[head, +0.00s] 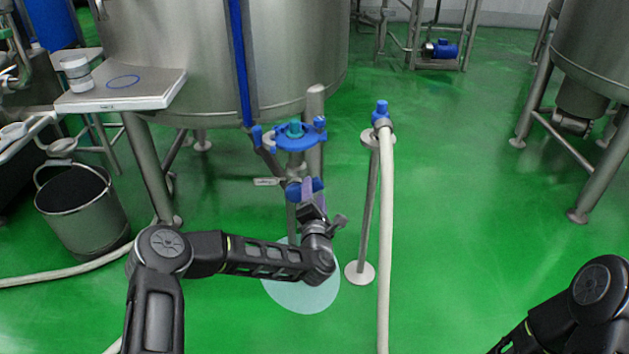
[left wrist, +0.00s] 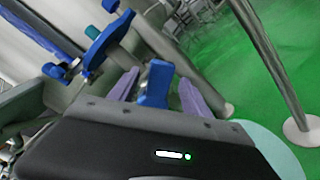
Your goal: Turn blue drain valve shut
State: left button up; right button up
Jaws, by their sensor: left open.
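The blue drain valve handle (head: 293,191) is on the pipework below the steel tank. In the left wrist view the blue handle (left wrist: 155,84) stands between two purple fingertips. My left gripper (head: 309,190) is at the valve with its jaws open, one finger on each side of the handle; it also shows in the left wrist view (left wrist: 165,92). I cannot tell whether the fingers touch the handle. The fingers partly hide the valve in the head view. My right gripper is out of view; only part of that arm shows at lower right.
A blue fitting with a teal centre (head: 296,133) sits just above the valve. A hose (head: 386,230) hangs from a stand (head: 368,210) to the right. A grey bucket (head: 82,212) stands at left. A pale round disc (head: 305,293) lies on the floor below. Green floor at right is clear.

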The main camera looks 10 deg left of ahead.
aim_at(314, 179)
pick_arm(q)
jog(key=b+x, duration=0.2)
jog(key=x, duration=0.4)
jog(key=shift+f, duration=0.1)
jog(key=shift+w, duration=0.35)
jog(key=shift+a, duration=0.1)
jog(key=shift+c, duration=0.4)
grip_shut()
dwell(0.5)
